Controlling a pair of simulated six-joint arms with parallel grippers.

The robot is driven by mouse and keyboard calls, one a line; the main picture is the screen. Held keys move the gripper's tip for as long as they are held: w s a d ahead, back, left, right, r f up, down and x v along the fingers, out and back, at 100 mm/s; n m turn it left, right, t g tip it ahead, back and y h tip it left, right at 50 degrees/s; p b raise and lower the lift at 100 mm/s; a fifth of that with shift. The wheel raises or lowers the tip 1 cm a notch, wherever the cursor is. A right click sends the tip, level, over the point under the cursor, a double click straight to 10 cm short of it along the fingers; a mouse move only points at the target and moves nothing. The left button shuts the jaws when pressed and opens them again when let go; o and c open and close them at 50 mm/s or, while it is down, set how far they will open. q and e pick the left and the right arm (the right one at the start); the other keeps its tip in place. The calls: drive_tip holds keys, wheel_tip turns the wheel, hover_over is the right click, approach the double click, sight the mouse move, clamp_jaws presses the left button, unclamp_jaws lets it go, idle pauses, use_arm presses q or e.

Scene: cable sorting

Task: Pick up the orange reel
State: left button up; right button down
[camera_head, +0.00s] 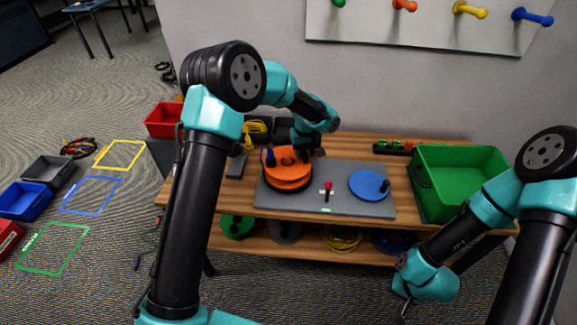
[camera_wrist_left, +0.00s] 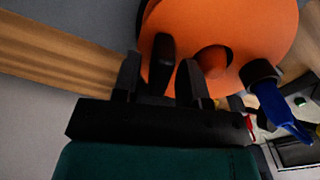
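The orange reel (camera_head: 287,175) lies flat on a round dark base at the left of the grey board (camera_head: 330,203) on the table. In the left wrist view the reel (camera_wrist_left: 250,25) fills the upper right, close to my left gripper (camera_wrist_left: 160,82). Its dark fingers stand apart at the reel's edge, with a dark upright piece between them; contact cannot be told. In the head view the left gripper (camera_head: 305,148) is over the reel's far right side, partly hidden by its wrist. My right gripper (camera_head: 405,305) hangs low in front of the table, its fingers too small to read.
A green bin (camera_head: 460,165) is at right. Coloured reels lie on the lower shelf (camera_head: 300,246).

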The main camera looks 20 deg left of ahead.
use_arm(q)
clamp_jaws()
idle(0.5)
wheel_tip(320, 180, up, 10)
drive_tip(key=shift+r, duration=0.1)
idle(0.5)
